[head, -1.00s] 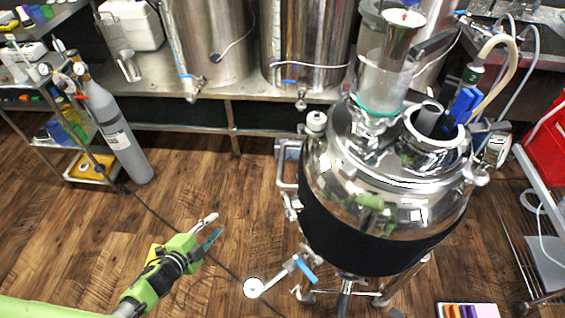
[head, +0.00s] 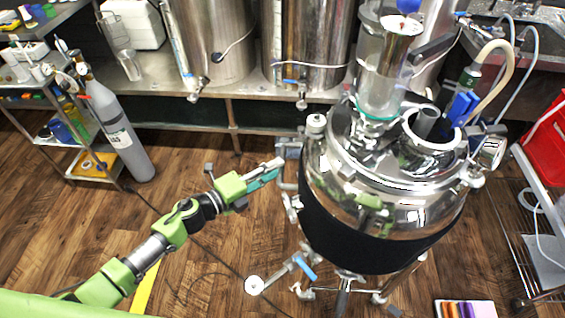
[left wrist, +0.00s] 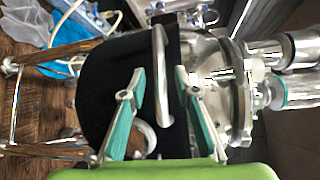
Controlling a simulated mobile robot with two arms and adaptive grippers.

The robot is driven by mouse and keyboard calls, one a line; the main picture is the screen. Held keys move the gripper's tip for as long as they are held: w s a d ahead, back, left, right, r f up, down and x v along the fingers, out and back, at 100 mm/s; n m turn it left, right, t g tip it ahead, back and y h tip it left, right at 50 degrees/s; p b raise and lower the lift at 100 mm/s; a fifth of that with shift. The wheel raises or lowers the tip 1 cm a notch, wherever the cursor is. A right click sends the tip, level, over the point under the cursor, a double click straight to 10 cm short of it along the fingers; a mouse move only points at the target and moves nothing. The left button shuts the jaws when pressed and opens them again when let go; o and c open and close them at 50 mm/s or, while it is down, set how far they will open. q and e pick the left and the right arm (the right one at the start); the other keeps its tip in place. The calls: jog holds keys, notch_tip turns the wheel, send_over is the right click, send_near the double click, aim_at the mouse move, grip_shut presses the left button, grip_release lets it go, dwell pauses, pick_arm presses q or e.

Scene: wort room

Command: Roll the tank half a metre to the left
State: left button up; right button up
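The tank (head: 330,200) is a shiny steel vessel with a black jacket, standing upright on steel legs right of centre in the head view. In the left wrist view its black jacket (left wrist: 105,95) appears turned sideways. A curved steel handle (left wrist: 161,80) is on its side. My left gripper (head: 275,171) is at the tank's left side, at handle height. In the left wrist view my left gripper (left wrist: 161,88) is open, with its teal-padded fingers on either side of the handle and apart from each other. My right gripper is not in view.
A grey gas cylinder (head: 120,135) and a small shelf cart (head: 75,143) stand at the left. A steel bench (head: 235,95) with large vessels runs along the back. A wire rack (head: 530,235) is at the right. The wooden floor (head: 215,260) left of the tank is largely clear.

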pick_arm(q)
jog(key=shift+x, duration=1.95)
jog(key=shift+f, duration=0.1)
grip_shut()
jog(key=shift+a, duration=0.2)
